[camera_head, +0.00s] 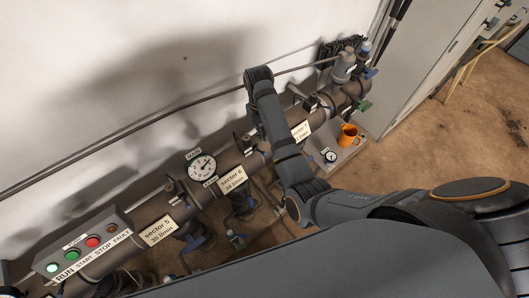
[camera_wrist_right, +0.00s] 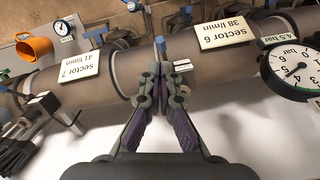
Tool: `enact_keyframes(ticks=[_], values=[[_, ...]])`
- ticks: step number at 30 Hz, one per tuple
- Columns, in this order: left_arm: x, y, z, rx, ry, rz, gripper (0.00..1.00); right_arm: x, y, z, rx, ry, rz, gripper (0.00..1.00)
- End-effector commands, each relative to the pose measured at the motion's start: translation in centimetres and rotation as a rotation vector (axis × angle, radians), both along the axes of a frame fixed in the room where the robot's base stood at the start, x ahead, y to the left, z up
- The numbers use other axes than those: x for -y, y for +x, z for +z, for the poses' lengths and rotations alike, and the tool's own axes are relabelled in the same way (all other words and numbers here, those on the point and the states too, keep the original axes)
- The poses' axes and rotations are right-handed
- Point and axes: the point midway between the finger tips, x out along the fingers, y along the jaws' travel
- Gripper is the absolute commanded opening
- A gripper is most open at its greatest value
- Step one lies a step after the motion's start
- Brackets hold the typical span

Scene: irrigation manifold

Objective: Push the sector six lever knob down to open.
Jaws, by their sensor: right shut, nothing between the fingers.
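The sector 6 label (camera_head: 233,180) is on the brown pipe (camera_head: 150,208), just right of the main gauge in the head view. The label also shows upside down in the right wrist view (camera_wrist_right: 226,30). My right gripper (camera_wrist_right: 162,72) is shut and empty, its tips at the pipe between the sector 6 and sector 7 labels. A blue-ended part (camera_wrist_right: 160,46) and a small white tag (camera_wrist_right: 183,66) show close to the fingertips. I cannot tell whether the fingers touch them, or which part is the sector six knob. In the head view my right arm hides this stretch of pipe.
The round main gauge (camera_head: 202,166) stands left of the arm. An orange mug (camera_head: 348,134) sits beside a small gauge (camera_head: 331,156). The button box (camera_head: 83,245) is at lower left. A white wall (camera_head: 120,80) runs behind the pipe.

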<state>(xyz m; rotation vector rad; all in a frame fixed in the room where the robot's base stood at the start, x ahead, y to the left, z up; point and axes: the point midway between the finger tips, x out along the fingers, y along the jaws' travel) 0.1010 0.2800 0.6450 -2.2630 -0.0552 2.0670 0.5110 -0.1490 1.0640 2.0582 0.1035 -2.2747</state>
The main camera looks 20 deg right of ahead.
Motion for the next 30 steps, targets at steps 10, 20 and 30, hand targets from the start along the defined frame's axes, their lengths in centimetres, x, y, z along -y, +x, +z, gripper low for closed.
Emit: enact_keyframes(ticks=[10,20,30], values=[[0.2,0.7,0.1,0.011,-0.002,0.000,0.40,0.1,-0.5,-4.3,-0.003,0.000,-0.001,0.00],[0.2,0.7,0.1,0.011,-0.003,0.000,0.40,0.0,-0.7,-6.6,-0.002,0.001,-0.001,0.00],[0.2,0.6,0.0,0.010,-0.003,0.000,0.40,0.1,-0.7,-6.8,-0.001,0.001,0.000,0.00]])
